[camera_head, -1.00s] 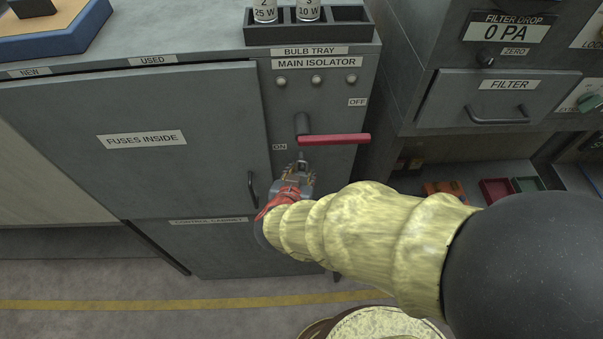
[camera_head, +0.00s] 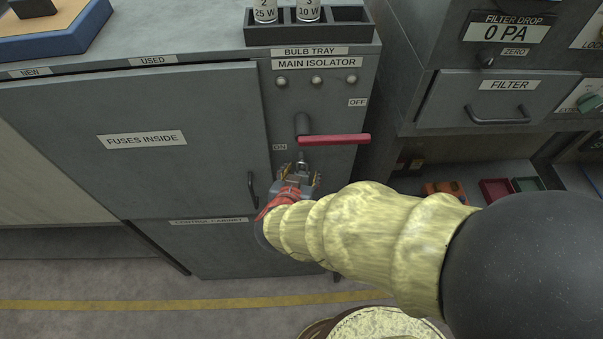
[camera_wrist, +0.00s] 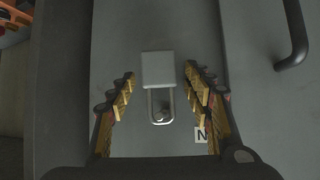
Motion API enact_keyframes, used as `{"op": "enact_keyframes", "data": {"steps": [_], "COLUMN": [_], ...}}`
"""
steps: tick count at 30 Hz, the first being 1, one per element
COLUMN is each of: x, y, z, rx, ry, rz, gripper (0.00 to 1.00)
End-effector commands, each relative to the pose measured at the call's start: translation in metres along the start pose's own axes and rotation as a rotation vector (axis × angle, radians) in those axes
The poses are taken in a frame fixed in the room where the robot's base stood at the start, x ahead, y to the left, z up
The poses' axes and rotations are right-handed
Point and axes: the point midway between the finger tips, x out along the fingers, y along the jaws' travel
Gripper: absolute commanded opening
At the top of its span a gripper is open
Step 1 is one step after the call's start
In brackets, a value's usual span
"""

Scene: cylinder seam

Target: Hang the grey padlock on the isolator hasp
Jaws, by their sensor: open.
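The grey padlock (camera_wrist: 158,70) shows in the wrist view as a plain block with a bright metal shackle (camera_wrist: 149,105). The shackle loop surrounds a small dark piece that looks like the isolator hasp (camera_wrist: 161,113); the exact contact is hard to make out. My gripper (camera_wrist: 158,88) is open, its gold-padded fingers standing apart on both sides of the padlock with gaps between. In the head view my gripper (camera_head: 298,180) is just below the red isolator handle (camera_head: 335,139). There the padlock body is mostly hidden by the gripper.
The grey control cabinet (camera_head: 190,85) stands before me, its door handle (camera_head: 252,190) close to the left of my gripper. A bulb tray (camera_head: 262,37) stands on top. To the right are a filter drawer (camera_head: 445,105) and small coloured bins (camera_head: 495,190).

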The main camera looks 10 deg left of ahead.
Motion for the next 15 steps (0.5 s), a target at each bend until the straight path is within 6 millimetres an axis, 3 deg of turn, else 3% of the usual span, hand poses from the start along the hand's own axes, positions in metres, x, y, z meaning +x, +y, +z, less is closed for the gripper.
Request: {"op": "enact_keyframes", "data": {"steps": [9, 15], "x": [-0.003, -0.030], "y": [-0.001, -0.002], "z": [0.000, -0.001], "rx": [0.000, 0.000], "ry": [0.000, 0.002], "rz": [-0.001, -0.005], "gripper": [0.52, 0.52]}}
